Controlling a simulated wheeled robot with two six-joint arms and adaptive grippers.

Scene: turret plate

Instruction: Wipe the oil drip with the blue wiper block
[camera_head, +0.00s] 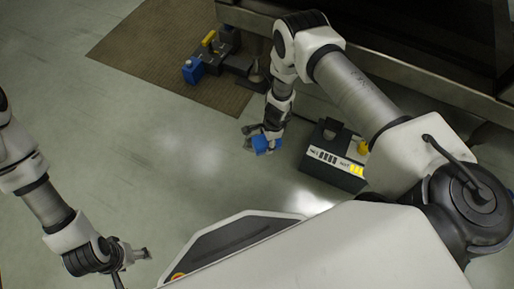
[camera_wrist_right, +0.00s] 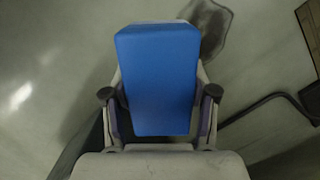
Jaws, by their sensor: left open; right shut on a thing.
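My right gripper (camera_head: 262,135) is shut on the blue wiper block (camera_head: 264,145). In the right wrist view the block (camera_wrist_right: 158,80) sits upright between the two fingers of the gripper (camera_wrist_right: 160,105). A dark grey patch (camera_wrist_right: 212,28), which looks like the oil drip, lies on the pale floor just beyond the block's upper right, partly hidden behind it. I cannot tell whether the block touches the floor. My left gripper (camera_head: 138,256) is open and empty at the lower left, far from the block.
A dark box (camera_head: 335,160) with white labels and yellow parts stands just right of my right gripper. A brown mat (camera_head: 150,50) at the back bears dark fixtures, a blue block (camera_head: 193,70) and a yellow piece (camera_head: 209,38). The pale floor (camera_head: 130,140) on the left is clear.

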